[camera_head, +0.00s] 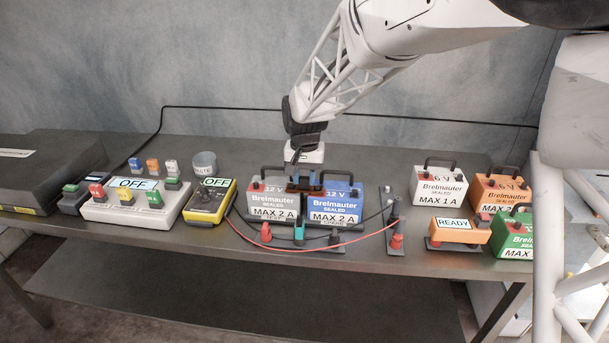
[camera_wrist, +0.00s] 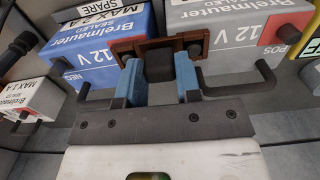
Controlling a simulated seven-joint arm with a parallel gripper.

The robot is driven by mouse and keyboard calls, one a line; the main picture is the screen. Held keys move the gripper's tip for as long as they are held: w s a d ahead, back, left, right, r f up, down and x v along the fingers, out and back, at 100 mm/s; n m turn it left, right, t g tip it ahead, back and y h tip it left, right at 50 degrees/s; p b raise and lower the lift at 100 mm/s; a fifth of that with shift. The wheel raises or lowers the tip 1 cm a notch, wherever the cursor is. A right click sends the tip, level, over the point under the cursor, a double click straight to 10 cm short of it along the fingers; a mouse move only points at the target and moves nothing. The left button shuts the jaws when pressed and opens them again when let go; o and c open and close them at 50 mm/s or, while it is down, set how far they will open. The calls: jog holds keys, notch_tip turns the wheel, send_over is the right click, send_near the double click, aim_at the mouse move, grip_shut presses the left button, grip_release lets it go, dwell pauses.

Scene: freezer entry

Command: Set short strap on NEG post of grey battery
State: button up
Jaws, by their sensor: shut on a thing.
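My gripper (camera_head: 305,180) is shut over the inner tops of two 12 V batteries. In the wrist view its blue fingers (camera_wrist: 158,78) hold the dark grip block of a brown short strap (camera_wrist: 155,43). The strap spans the seam between the blue battery (camera_wrist: 95,50) and the grey battery (camera_wrist: 235,30). Its right end is beside a dark post on the grey battery's inner side; I cannot tell whether it is seated. In the head view the grey battery (camera_head: 269,205) stands left of the blue one (camera_head: 336,209), and the gripper hides much of the strap.
Black carrying handles rise from the batteries close to my gripper. A yellow OFF meter (camera_head: 208,202) is on the left, with red and black leads running past the batteries' front. A white 6 V battery (camera_head: 438,187) and an orange READY box (camera_head: 458,232) stand right.

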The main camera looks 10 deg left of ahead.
aim_at(305, 177)
jog(key=shift+f, duration=0.15)
jog(key=o, duration=1)
jog(key=shift+r, duration=3.9)
jog(key=shift+d, duration=0.1)
